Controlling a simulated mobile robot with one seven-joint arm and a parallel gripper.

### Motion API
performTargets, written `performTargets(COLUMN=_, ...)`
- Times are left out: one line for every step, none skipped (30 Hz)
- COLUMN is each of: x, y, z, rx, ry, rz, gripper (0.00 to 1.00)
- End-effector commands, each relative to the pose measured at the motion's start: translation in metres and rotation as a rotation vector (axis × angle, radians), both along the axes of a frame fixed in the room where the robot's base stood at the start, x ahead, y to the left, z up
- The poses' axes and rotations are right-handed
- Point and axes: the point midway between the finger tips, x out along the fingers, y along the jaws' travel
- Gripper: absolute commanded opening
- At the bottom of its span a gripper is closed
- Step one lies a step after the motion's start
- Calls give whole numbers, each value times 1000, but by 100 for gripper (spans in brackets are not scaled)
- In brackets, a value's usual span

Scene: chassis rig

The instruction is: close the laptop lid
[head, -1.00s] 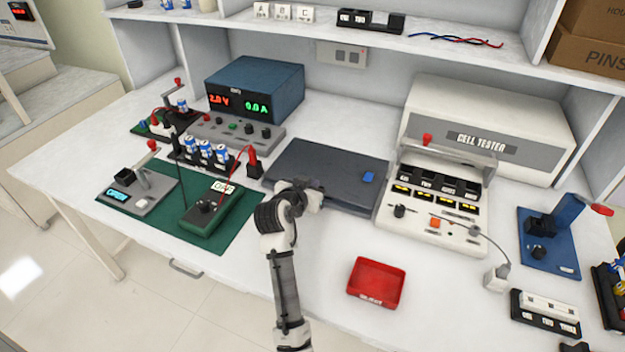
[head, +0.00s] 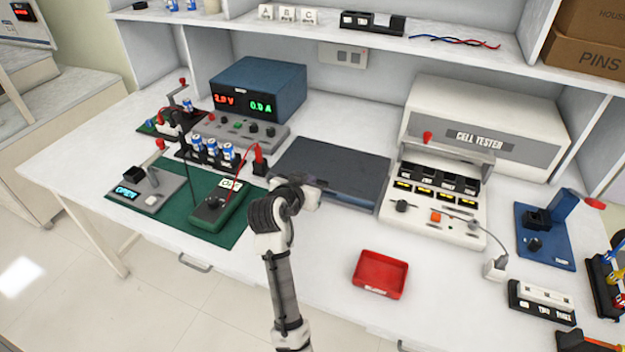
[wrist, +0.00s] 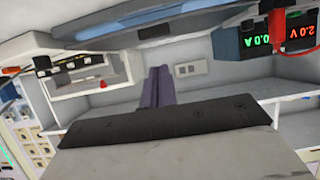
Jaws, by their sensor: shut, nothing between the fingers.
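The laptop (head: 335,168) is a dark grey slab lying flat on the bench between the power supply and the cell tester. Its lid looks down flat, and no screen or keyboard shows in the head view. My gripper (head: 320,184) is at the laptop's front left edge and hides part of that edge. I cannot tell whether it touches the laptop. In the wrist view the fingers (wrist: 158,87) are together with nothing between them.
The cell tester (head: 440,205) stands close to the laptop's right. A green multimeter (head: 214,208) on a green mat is to the left, and the blue power supply (head: 258,88) is behind left. A red tray (head: 380,274) lies in front. The bench between my arm and the tray is clear.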

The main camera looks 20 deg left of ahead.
Motion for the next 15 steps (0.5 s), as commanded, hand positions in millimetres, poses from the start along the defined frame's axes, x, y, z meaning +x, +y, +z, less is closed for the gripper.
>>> performTargets(x=-12, y=0, z=0, rx=2, ry=-3, rz=0, gripper=0)
performTargets(x=-17, y=0, z=2, rx=1, ry=-3, rz=0, gripper=0)
performTargets(x=-25, y=1, z=3, rx=1, ry=-2, rz=1, gripper=0)
performTargets(x=-30, y=1, z=5, rx=1, ry=-2, rz=1, gripper=0)
performTargets(x=-34, y=1, z=6, rx=2, ry=-1, rz=0, gripper=0)
performTargets(x=-40, y=1, z=8, rx=1, ry=-3, rz=1, gripper=0)
performTargets(x=-43, y=1, z=9, rx=1, ry=-3, rz=0, gripper=0)
performTargets(x=-46, y=2, z=10, rx=1, ry=-2, rz=0, gripper=0)
performTargets(x=-49, y=2, z=11, rx=1, ry=-2, rz=0, gripper=0)
performTargets(x=-51, y=2, z=12, rx=2, ry=-2, rz=-1, gripper=0)
performTargets(x=-52, y=1, z=13, rx=1, ry=-1, rz=-3, gripper=0)
performTargets(x=-51, y=0, z=15, rx=-2, ry=1, rz=-9, gripper=0)
performTargets(x=-49, y=-1, z=17, rx=-6, ry=3, rz=-16, gripper=0)
performTargets(x=-45, y=-3, z=20, rx=-11, ry=6, rz=-26, gripper=0)
performTargets(x=-38, y=-6, z=24, rx=-21, ry=15, rz=-43, gripper=0)
